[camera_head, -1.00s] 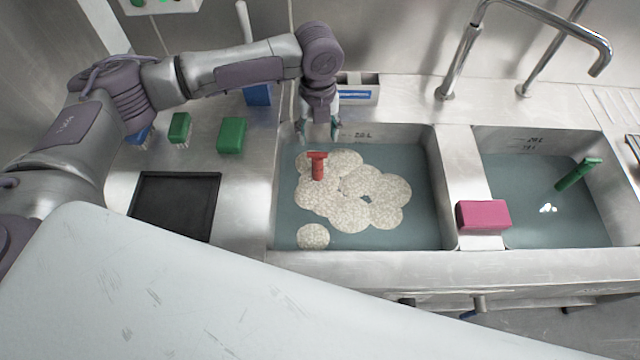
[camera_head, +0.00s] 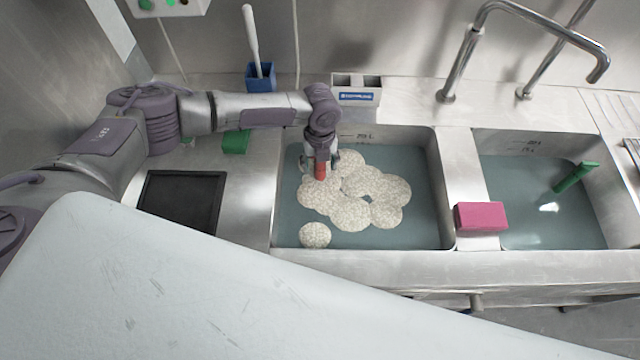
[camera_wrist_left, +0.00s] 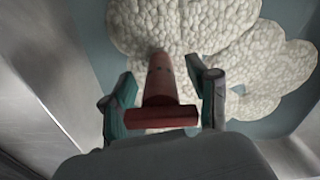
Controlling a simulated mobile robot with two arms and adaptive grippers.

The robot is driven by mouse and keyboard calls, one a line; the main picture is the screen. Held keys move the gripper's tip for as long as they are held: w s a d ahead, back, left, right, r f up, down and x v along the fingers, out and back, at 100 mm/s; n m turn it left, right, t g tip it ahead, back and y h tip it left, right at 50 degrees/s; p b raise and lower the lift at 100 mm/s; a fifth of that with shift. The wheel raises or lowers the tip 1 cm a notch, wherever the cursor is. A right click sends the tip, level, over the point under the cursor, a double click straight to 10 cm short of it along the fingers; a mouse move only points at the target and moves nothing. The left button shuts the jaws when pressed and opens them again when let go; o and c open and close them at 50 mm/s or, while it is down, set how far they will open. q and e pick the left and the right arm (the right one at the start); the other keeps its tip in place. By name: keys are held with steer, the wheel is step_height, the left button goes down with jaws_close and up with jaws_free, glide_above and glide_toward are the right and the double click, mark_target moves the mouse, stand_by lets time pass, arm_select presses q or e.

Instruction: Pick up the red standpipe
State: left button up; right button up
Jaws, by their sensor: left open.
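The red standpipe (camera_head: 321,171) stands in the left sink basin, among pale foam patches on the water. In the left wrist view the standpipe (camera_wrist_left: 161,85) shows its crossbar top close to the camera, with its shaft running down toward the foam. My left gripper (camera_head: 320,168) is over the standpipe in the head view and hides most of its top. In the left wrist view my left gripper (camera_wrist_left: 163,98) is open, with one teal-padded finger on each side of the standpipe and gaps between. My right gripper is not in view.
The left basin (camera_head: 444,190) has steel walls around the water. A pink sponge (camera_head: 481,216) sits on the divider, and a green standpipe (camera_head: 575,177) leans in the right basin. A black tray (camera_head: 180,204) and green block (camera_head: 236,142) lie left; a faucet (camera_head: 460,60) stands behind.

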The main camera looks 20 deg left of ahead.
arm_select(q)
jaws_close()
steer(key=shift+r, duration=0.2)
stand_by(0.4)
